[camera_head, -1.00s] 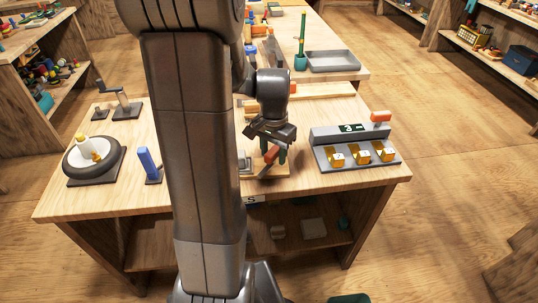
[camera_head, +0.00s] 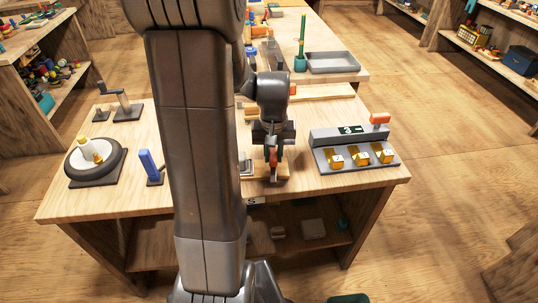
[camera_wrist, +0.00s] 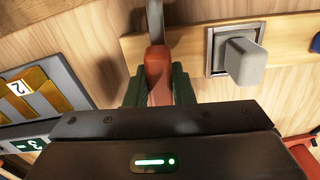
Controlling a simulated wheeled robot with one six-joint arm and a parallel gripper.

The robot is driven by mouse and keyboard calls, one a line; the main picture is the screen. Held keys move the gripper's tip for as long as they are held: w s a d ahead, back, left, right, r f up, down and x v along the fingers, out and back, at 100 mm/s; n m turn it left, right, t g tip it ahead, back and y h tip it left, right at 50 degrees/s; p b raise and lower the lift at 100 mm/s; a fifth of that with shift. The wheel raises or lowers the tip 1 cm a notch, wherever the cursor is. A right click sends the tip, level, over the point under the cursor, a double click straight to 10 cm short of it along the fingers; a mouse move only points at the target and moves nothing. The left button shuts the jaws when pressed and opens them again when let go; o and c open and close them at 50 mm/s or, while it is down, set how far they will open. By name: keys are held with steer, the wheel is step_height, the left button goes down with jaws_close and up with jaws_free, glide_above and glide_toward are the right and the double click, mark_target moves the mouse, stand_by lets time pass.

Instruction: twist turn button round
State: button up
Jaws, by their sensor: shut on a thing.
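The turn button (camera_head: 273,155) shows in the head view as a small red-orange piece at a wooden board on the table's front middle. In the wrist view the red turn button (camera_wrist: 157,66) points up the picture, in line with a grey metal strip beyond it. My gripper (camera_head: 272,158) is over the board with its jaws shut on the turn button. In the wrist view the dark green fingers of my gripper (camera_wrist: 158,90) sit on both sides of it. Its lower part and pivot are hidden.
In the wrist view a grey square knob (camera_wrist: 242,60) on a plate stands close right on the wooden board (camera_wrist: 200,88). A grey box with yellow dials (camera_head: 325,157) stands to the right. A blue upright piece (camera_head: 149,162) and a round dark base (camera_head: 72,166) are left.

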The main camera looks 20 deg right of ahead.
steer(key=o, duration=1.2)
steer(key=shift+o, duration=0.2)
step_height(320, 180, up, 7)
steer(key=p, duration=0.6)
step_height(320, 180, down, 7)
steer(key=b, duration=0.6)
steer(key=shift+f, duration=0.2)
steer(key=shift+r+m, duration=0.2)
steer(key=shift+m, duration=1.5)
